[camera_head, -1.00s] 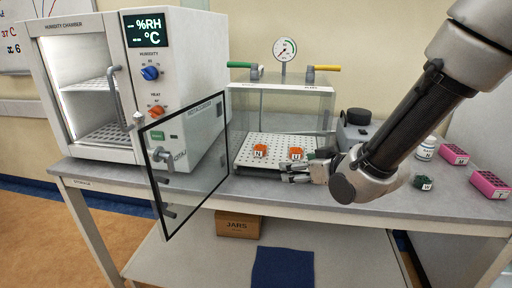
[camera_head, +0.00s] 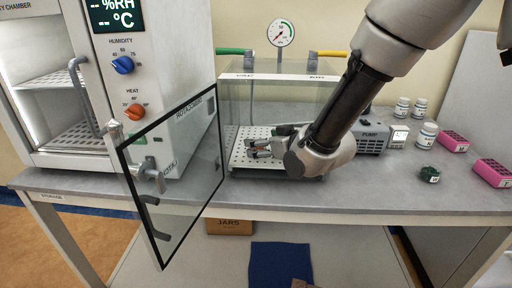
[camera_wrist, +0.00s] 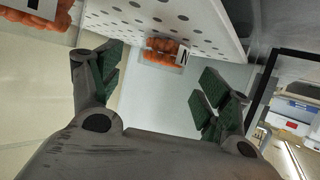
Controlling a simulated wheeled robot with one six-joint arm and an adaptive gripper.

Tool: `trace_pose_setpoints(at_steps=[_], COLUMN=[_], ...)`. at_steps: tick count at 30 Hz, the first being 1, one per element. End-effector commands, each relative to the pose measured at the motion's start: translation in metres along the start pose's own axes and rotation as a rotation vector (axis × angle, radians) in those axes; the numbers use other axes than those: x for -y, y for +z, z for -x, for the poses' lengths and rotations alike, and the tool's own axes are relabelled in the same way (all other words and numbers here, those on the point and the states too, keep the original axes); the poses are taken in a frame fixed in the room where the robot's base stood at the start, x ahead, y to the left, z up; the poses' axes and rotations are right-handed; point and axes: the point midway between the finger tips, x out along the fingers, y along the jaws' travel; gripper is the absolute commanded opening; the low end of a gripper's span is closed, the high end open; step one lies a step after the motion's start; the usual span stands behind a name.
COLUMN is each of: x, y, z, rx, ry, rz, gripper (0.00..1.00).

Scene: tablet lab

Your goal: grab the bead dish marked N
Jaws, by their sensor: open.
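In the wrist view a bead dish (camera_wrist: 160,57) with orange beads sits on the white perforated plate (camera_wrist: 205,25); its label looks like N. It lies ahead of my open gripper (camera_wrist: 155,88), between the lines of its two green-padded fingers and apart from both. A second dish (camera_wrist: 36,12) with orange beads is partly cut off at the upper left; its label is not fully readable. In the head view my gripper (camera_head: 262,149) reaches in over the perforated plate (camera_head: 241,160) of the clear chamber and largely hides the dishes.
The clear chamber (camera_head: 300,80) has a gauge (camera_head: 281,33) on top. Its glass door (camera_head: 185,165) stands open at the left, beside the humidity chamber (camera_head: 170,90). A pump (camera_head: 372,138), white jars (camera_head: 427,134), a green-filled dish (camera_head: 429,174) and pink racks (camera_head: 492,172) stand to the right.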

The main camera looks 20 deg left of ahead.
Motion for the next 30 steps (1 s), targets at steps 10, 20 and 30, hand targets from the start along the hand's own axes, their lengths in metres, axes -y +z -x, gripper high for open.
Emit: trace_pose_setpoints(at_steps=[10,20,30], x=[0.001,0.001,0.001], y=[0.001,0.001,0.0], z=[-0.028,-0.028,-0.027], rx=[0.001,0.0,0.0], ry=[0.0,0.0,0.0], rz=[0.0,0.0,0.0], gripper=[0.77,0.37,0.27])
